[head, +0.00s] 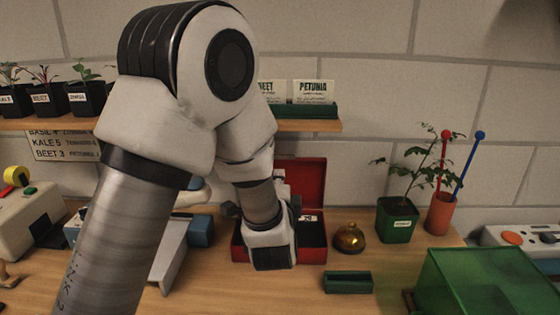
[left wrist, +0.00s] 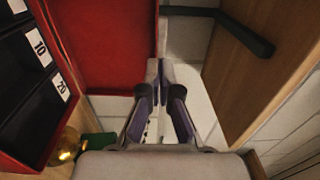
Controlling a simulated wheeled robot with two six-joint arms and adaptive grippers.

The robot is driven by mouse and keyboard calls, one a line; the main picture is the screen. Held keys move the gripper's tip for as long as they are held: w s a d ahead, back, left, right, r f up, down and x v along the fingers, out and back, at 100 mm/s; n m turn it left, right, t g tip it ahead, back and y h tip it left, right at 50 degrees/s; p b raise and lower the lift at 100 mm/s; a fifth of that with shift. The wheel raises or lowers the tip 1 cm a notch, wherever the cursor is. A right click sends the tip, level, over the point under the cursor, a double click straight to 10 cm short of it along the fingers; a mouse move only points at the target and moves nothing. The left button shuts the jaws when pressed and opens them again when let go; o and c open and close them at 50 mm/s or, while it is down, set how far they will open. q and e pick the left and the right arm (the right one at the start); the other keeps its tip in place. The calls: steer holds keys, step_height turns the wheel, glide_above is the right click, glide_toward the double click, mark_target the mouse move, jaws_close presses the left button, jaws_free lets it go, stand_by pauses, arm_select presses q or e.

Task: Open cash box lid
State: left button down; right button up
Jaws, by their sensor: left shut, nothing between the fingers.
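The red cash box (head: 240,252) stands on the table against the wall, partly hidden behind my left arm. Its red lid (head: 312,183) stands upright at the back, so the box is open. The lid also fills the upper left of the left wrist view (left wrist: 105,45). A black tray (head: 314,236) with number labels such as 10 and 20 shows inside the box. My left gripper (left wrist: 158,72) is shut and empty, with its fingertips beside the lid's edge. My right gripper is not in view.
A wooden shelf (head: 318,126) with seedlings and seed packets runs above the box. A brass bell (head: 348,240), a small green tray (head: 348,282) and a potted plant (head: 397,221) stand to the right. A green crate (head: 490,285) is at front right.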

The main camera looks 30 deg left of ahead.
mark_target(281, 156)
arm_select(q)
steer(key=x, duration=0.3)
steer(key=p+x, duration=0.1)
steer(key=x, duration=0.1)
steer(key=shift+w+a+r, duration=0.15)
steer(key=shift+w+r, duration=0.2)
steer(key=shift+w+a+f, duration=0.15)
steer(key=shift+w+a, duration=0.1)
steer(key=shift+w, duration=0.2)
steer(key=shift+s+d, duration=0.1)
steer(key=shift+r+p, duration=0.25)
steer(key=shift+p, duration=0.25)
steer(key=w+p, duration=0.1)
steer(key=p, duration=0.2)
steer(key=w+a+r+g+h+p, duration=0.1)
steer(key=p, duration=0.2)
steer(key=shift+w+a+g+p, duration=0.2)
steer(key=shift+a+g+p, duration=0.05)
steer(key=shift+g+p, duration=0.05)
steer(key=shift+w+a+f+p, duration=0.1)
steer(key=shift+w+f+p, duration=0.05)
steer(key=shift+f+p, duration=0.15)
steer(key=shift+w+f, duration=0.1)
steer(key=shift+f, duration=0.2)
steer(key=shift+h, duration=0.3)
